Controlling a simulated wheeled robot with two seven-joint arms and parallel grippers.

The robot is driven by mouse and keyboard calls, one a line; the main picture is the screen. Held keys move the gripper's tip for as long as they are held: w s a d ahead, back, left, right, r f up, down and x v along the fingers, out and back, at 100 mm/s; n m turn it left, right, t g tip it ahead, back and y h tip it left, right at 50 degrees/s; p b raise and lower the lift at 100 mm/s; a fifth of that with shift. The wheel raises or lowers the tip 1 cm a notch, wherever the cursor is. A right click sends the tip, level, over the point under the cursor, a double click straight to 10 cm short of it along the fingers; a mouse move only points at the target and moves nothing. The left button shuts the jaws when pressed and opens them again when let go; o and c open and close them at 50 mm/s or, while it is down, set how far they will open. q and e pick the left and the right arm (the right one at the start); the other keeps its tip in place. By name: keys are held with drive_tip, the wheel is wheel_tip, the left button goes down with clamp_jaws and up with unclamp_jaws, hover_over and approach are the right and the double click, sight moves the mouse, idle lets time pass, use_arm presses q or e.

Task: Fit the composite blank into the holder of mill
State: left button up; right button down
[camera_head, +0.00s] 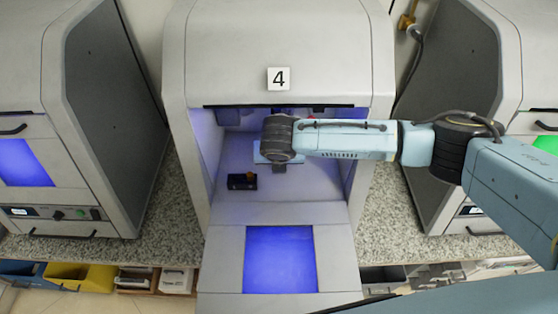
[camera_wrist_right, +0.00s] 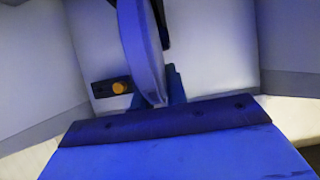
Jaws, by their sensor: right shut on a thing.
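The mill (camera_head: 280,55) marked 4 stands open in the middle of the head view. My right arm reaches into its chamber from the right, and the right gripper (camera_head: 279,167) is inside, seen from behind. In the right wrist view the gripper (camera_wrist_right: 168,98) is shut on the composite blank (camera_wrist_right: 141,45), a disc seen nearly edge-on and lit blue. A dark part (camera_wrist_right: 161,20) shows behind the top of the disc; it may be the holder, and I cannot tell whether they touch. In the head view my wrist hides the blank. My left gripper is out of view.
A dark block with an orange knob (camera_head: 242,182) sits on the chamber floor left of my gripper; it also shows in the wrist view (camera_wrist_right: 118,87). The lowered door (camera_head: 222,270) lies in front. Other machines stand on both sides of the granite counter (camera_head: 120,245).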

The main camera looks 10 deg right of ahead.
drive_tip(key=shift+w+d+f+b, duration=0.1)
drive_tip(key=shift+w+f+b, duration=0.15)
drive_tip(key=shift+w, duration=0.35)
drive_tip(key=shift+w+d+f+b, duration=0.1)
drive_tip(key=shift+w+b, duration=0.15)
drive_tip(key=shift+w, duration=0.3)
drive_tip(key=shift+s+r, duration=0.1)
drive_tip(key=shift+s+a+r+p, duration=0.1)
drive_tip(key=shift+s+r+p, duration=0.1)
drive_tip(key=shift+s+p, duration=0.5)
drive_tip(key=shift+s+a+r, duration=0.15)
drive_tip(key=shift+s, duration=0.55)
drive_tip(key=shift+w+d+f+b, duration=0.15)
drive_tip(key=shift+w+f+b, duration=0.1)
drive_tip(key=shift+w, duration=0.5)
drive_tip(key=shift+w+d+f+b, duration=0.15)
drive_tip(key=shift+w+b, duration=0.1)
drive_tip(key=shift+w, duration=0.45)
idle(0.4)
drive_tip(key=c, duration=1.3)
unclamp_jaws()
drive_tip(key=shift+s, duration=0.1)
